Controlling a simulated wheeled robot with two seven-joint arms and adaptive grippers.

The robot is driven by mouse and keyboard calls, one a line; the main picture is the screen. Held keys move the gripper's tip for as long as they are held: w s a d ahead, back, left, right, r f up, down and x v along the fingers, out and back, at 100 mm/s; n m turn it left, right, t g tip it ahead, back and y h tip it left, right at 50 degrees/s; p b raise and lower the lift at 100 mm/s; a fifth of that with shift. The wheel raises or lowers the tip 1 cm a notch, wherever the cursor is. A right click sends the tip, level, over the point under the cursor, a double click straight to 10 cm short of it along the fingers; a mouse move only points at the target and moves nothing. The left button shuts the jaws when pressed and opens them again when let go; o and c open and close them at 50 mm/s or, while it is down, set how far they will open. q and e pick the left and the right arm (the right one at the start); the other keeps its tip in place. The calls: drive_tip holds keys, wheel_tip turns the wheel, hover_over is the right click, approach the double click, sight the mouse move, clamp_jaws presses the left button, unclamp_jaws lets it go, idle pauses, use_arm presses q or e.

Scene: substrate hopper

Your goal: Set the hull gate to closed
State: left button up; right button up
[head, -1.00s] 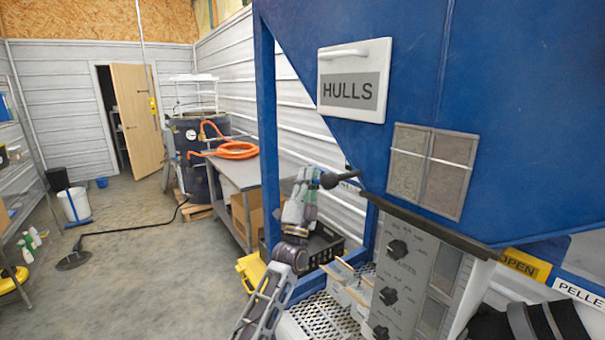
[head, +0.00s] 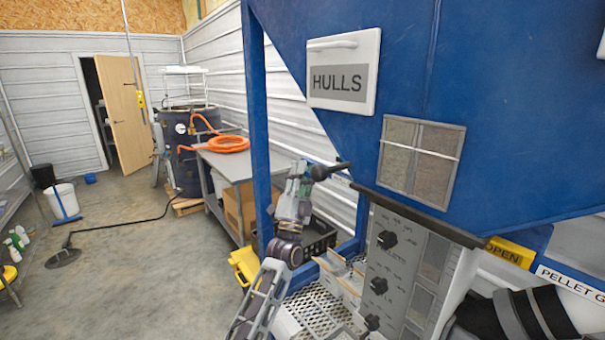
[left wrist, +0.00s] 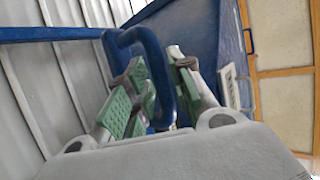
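The blue hopper (head: 520,90) with a white and grey HULLS sign (head: 342,77) fills the upper right of the head view. Below the sign, a dark handle (head: 330,171) sticks out at the hopper's lower left edge. My left gripper (head: 308,176) is at this handle. In the left wrist view, a blue loop handle (left wrist: 127,38) passes between the green-padded fingers of my left gripper (left wrist: 168,85), and the pads appear closed against its bar. The gate plate itself is hidden. My right gripper is out of view.
A grey control panel (head: 395,270) with black knobs stands below the hopper, right of my left arm. A yellow OPEN label (head: 510,253) is at right. A blue post (head: 258,120) and a grey table (head: 232,166) stand left of the gripper.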

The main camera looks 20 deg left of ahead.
use_arm(q)
drive_tip(key=v, duration=1.2)
drive_tip(key=shift+d, duration=0.15)
idle(0.3)
drive_tip(key=shift+n, duration=0.3)
idle(0.4)
